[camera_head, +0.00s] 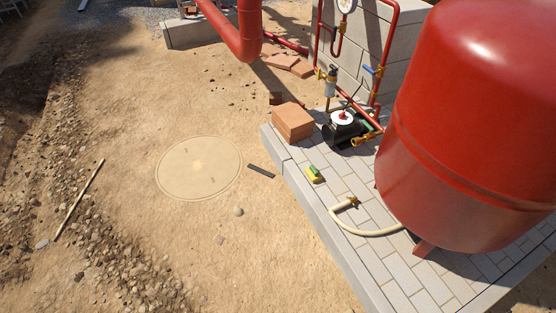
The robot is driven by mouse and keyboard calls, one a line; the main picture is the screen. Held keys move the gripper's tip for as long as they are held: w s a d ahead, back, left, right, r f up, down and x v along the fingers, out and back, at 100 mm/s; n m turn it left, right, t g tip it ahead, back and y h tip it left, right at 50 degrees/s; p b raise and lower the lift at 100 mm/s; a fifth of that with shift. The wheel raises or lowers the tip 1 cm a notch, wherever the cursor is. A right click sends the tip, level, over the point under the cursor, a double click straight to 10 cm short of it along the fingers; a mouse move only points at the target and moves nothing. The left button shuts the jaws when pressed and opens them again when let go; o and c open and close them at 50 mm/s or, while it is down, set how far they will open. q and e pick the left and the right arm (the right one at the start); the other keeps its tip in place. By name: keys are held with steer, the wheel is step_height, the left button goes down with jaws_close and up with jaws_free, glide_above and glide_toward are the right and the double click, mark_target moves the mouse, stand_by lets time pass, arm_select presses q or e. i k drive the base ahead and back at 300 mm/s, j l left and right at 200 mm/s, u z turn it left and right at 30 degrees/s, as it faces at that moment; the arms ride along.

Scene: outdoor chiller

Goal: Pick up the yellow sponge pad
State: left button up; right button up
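A small yellow sponge pad with a green face (314,174) lies on the grey paved platform (337,190), close to its left edge. It sits in front of a stack of orange bricks and left of a beige hose. Nothing touches it that I can make out. Neither of my grippers shows in the head view.
A large red tank (470,120) fills the right side of the platform. A beige hose (365,232), a brick stack (293,122) and a black pump (341,130) stand near the sponge. Red pipes (245,35) rise behind. The sandy ground left of the platform is mostly clear.

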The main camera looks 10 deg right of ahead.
mark_target(313, 173)
steer(key=i+j+u, duration=0.25)
steer(key=i, duration=0.7)
steer(key=i+j+u, duration=0.25)
steer(key=i, duration=0.7)
steer(key=i+z, duration=0.8)
steer(key=i+j+z, duration=0.2)
steer(key=z, duration=0.2)
steer(key=i, duration=0.1)
